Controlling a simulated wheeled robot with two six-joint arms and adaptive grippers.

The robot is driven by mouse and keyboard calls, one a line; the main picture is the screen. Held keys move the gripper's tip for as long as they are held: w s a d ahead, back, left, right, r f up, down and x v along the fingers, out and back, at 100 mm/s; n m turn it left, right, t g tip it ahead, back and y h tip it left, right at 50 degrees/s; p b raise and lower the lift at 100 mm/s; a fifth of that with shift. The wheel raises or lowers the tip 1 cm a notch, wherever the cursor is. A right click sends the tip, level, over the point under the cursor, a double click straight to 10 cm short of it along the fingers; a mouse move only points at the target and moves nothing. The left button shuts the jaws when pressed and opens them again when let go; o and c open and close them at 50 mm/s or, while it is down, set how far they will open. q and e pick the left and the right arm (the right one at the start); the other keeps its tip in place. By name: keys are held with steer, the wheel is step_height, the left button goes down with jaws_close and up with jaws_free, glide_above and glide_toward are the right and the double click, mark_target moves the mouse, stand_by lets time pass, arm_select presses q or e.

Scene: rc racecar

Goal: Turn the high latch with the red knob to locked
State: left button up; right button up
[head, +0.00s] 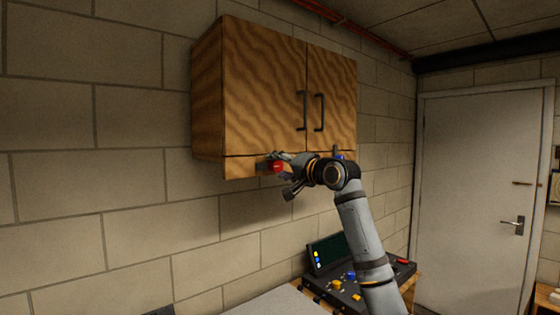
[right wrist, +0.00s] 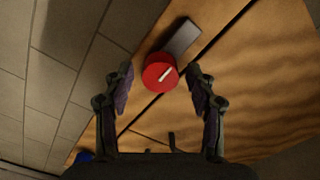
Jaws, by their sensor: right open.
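The red knob (head: 276,167) of the high latch sits on the lower rail of the wooden wall cabinet (head: 262,85), near its left end. In the right wrist view the red knob (right wrist: 160,72) is round with a white bar on its face, and a grey latch plate (right wrist: 182,38) reaches out beside it. My right gripper (head: 283,175) is at the knob, coming from the right. In the right wrist view its open fingers (right wrist: 161,84) stand on both sides of the knob, with gaps showing. My left gripper is out of view.
A blue knob (head: 338,154) is on the same rail farther right, partly behind my right arm. The cabinet doors with dark handles (head: 302,110) are shut. A control console (head: 340,275) stands below on a bench. A grey door (head: 480,190) is at the right.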

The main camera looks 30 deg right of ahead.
steer(key=shift+s, duration=0.1)
steer(key=shift+c, duration=0.6)
steer(key=c, duration=1)
steer(key=shift+c, duration=0.2)
steer(key=m+b, duration=0.1)
steer(key=m, duration=0.2)
steer(key=shift+f+m+b, duration=0.15)
steer(key=shift+m+b, duration=0.2)
steer(key=shift+m, duration=0.05)
steer(key=m+b, duration=0.2)
steer(key=m, duration=0.2)
steer(key=shift+m, duration=0.3)
steer(key=m+b, duration=0.2)
steer(key=m, duration=0.3)
steer(key=shift+f, duration=0.15)
steer(key=shift+m+b, duration=1.1)
steer(key=shift+m, duration=1)
